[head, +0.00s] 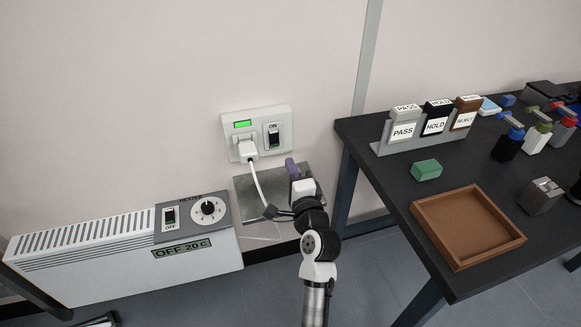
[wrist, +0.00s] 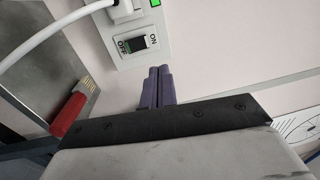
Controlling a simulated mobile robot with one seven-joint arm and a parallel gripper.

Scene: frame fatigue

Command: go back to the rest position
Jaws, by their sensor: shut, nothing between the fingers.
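My gripper (wrist: 157,88) shows in the wrist view with its two purple fingers together and nothing between them. In the head view my gripper (head: 290,163) is in front of the wall, just below the white socket panel (head: 283,115). The panel carries a plugged-in white plug (head: 246,150), a green light and a rocker switch (head: 273,138). The switch also shows in the wrist view (wrist: 138,44), just beyond the fingertips and apart from them as far as I can tell.
A heater (head: 125,255) reading OFF 20 C stands at left. The dark table (head: 390,185) at right bears a brown tray (head: 419,215), a green block (head: 426,169) and PASS, HOLD and REJECT signs.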

